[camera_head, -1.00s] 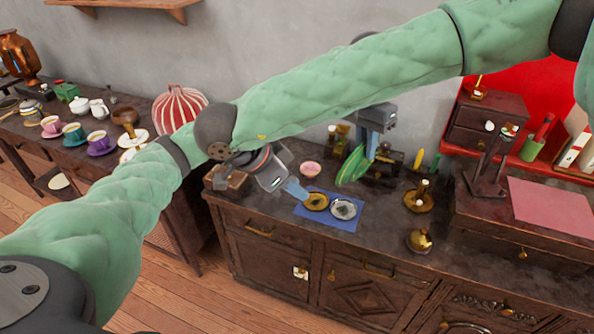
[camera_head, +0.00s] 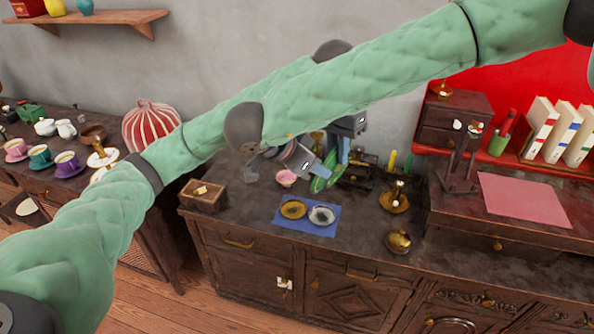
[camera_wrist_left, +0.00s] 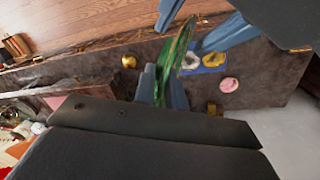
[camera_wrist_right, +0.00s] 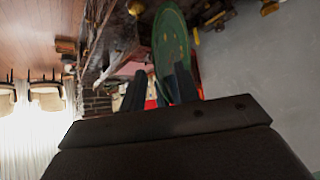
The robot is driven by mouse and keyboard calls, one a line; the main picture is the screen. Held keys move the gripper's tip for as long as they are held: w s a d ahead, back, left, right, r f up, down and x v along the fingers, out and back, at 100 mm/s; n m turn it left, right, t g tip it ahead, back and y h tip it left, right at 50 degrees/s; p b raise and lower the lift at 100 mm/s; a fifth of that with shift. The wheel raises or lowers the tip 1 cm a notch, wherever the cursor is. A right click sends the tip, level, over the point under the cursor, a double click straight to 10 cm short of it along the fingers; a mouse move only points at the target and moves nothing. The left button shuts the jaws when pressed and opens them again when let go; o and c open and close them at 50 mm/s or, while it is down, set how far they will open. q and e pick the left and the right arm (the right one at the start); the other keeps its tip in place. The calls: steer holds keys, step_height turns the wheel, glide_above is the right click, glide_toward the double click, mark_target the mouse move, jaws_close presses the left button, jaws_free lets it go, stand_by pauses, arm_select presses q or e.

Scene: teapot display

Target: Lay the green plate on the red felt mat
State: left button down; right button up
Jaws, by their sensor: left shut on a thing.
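The green plate (camera_head: 321,183) is held on edge, tilted upright, above the dark counter. My left gripper (camera_head: 345,152) is shut on it; the left wrist view shows the plate (camera_wrist_left: 177,58) between its fingers (camera_wrist_left: 164,88). My right gripper (camera_head: 325,164) is close beside the plate from the left. Its fingers appear apart in the right wrist view (camera_wrist_right: 160,88), with the plate (camera_wrist_right: 170,38) at or between them; contact is unclear. The red felt mat (camera_head: 522,199) looks pinkish, lies flat on the raised cabinet at right and is bare.
A blue mat (camera_head: 278,225) bears a gold dish (camera_head: 293,209) and a silver dish (camera_head: 321,215). A pink bowl (camera_head: 286,178), brass candlestick (camera_head: 394,201) and brass pot (camera_head: 398,241) stand nearby. A dark stand (camera_head: 459,170) rises left of the red mat.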

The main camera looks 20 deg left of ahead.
mark_target(335, 168)
steer(key=shift+w+d+f, duration=0.1)
steer(key=shift+w+d, duration=0.55)
steer(key=shift+w, duration=0.1)
steer(key=shift+w+d+f, duration=0.15)
steer(key=shift+w+f, duration=0.05)
steer(key=shift+f, duration=0.15)
jaws_close()
jaws_free()
